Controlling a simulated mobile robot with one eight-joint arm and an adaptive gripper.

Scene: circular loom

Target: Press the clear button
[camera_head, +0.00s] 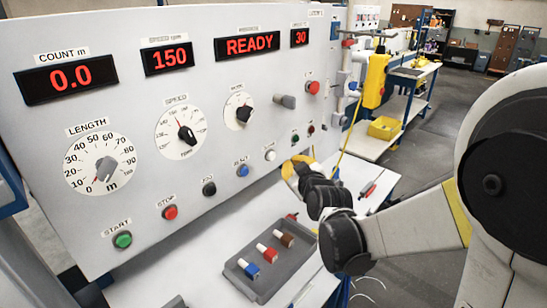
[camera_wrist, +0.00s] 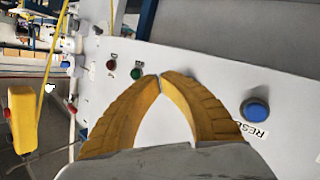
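A white button (camera_head: 270,155) sits on the sloped panel (camera_head: 230,100), right of the blue RESET button (camera_head: 242,170). Its label is too small to read, so I cannot confirm it is the clear button. My gripper (camera_head: 290,163) is just right of the white button, its yellow fingers close to the panel; contact cannot be told. In the wrist view the curved fingertips (camera_wrist: 159,77) come together with nothing between them. The blue button (camera_wrist: 255,108) shows right of the fingers there. The white button does not show there, likely hidden by a finger.
A grey tray (camera_head: 236,275) with several coloured pieces stands on the white table below. Dials and the STOP button (camera_head: 170,212) are to the left.

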